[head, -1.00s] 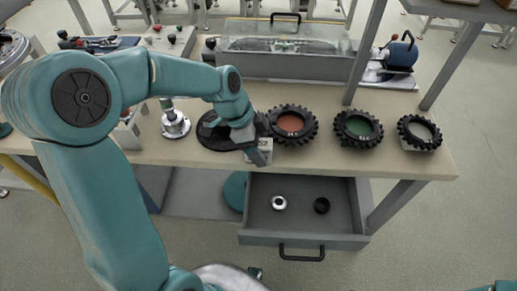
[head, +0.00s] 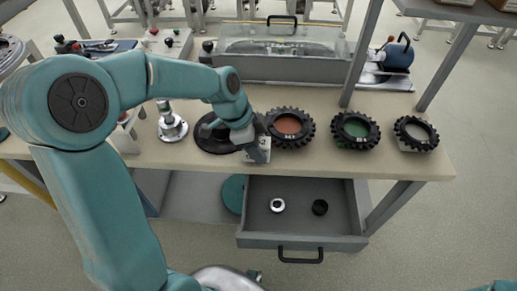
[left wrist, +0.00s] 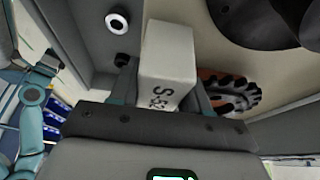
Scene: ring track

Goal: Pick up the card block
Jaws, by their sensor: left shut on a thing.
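The card block is a white block marked "S-52" (left wrist: 168,62) in the left wrist view, between the two fingers of my left gripper (left wrist: 160,90). My left gripper is shut on it. In the head view my left gripper (head: 260,150) is at the front edge of the bench, beside the dark round base. A small pale part of the card block (head: 249,156) shows at its fingers. I cannot tell whether the block is clear of the bench top. My right gripper is not in view.
An orange-centred toothed ring (head: 289,128) is just right of the gripper, with a green-centred one (head: 355,130) and a pale-centred one (head: 416,133) further right. Below, an open drawer (head: 335,228) holds a silver ring (head: 277,205) and a black ring (head: 320,207). A metal flange (head: 172,126) stands left.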

